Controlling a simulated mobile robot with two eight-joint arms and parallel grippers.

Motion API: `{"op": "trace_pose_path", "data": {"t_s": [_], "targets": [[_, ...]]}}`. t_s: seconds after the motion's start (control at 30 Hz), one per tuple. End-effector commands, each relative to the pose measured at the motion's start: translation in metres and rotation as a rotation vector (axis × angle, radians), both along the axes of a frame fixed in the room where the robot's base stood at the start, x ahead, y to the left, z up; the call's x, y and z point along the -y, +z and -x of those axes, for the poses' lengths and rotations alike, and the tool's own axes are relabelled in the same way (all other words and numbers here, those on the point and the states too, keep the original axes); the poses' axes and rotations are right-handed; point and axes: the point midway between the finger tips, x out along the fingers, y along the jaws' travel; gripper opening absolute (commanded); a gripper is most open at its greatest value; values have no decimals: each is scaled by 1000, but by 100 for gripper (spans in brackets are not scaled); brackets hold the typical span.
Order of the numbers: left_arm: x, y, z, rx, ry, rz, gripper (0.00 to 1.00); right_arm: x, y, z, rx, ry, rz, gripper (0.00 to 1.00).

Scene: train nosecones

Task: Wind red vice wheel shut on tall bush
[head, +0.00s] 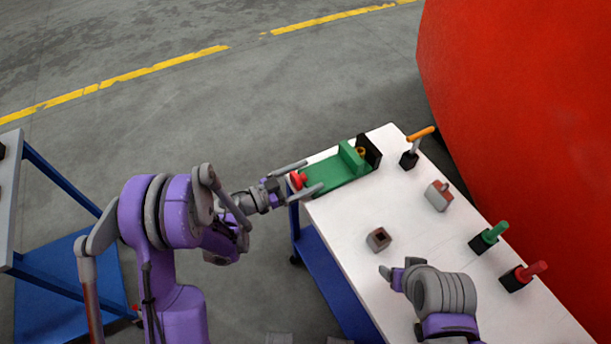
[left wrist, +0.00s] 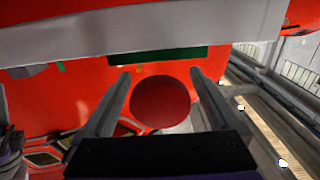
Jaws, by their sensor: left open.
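The green vice (head: 338,172) lies at the far left end of the white table, with a black end jaw (head: 371,150). A small yellowish piece (head: 361,152), apparently the bush, shows between the green upright and the black jaw, mostly hidden. The red vice wheel (head: 298,181) is at the vice's near-left end. My left gripper (head: 313,174) is open, with one finger on either side of the wheel. The left wrist view shows the round red wheel (left wrist: 160,102) between the spread fingers, with visible gaps. My right gripper (head: 389,275) is over the table, its jaws unclear.
On the white table (head: 345,220) are a hollow brown-grey block (head: 378,239), a grey block (head: 438,196), an orange-handled tool (head: 418,134), and green (head: 490,236) and red (head: 525,275) handles in black holders. A large red nosecone (head: 520,100) stands behind. Another table is far left.

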Motion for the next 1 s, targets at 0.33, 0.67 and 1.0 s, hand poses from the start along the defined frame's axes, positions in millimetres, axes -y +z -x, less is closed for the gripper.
{"op": "trace_pose_path", "data": {"t_s": [0.33,0.67,1.0], "targets": [[0,0,0,0,0,0,47,0,0,0,0,0,0,71],[0,-2,1,25,0,-17,14,0,-6,1,-2,0,0,71],[-1,-2,0,277,0,-185,14,0,-39,6,-14,0,0,71]]}}
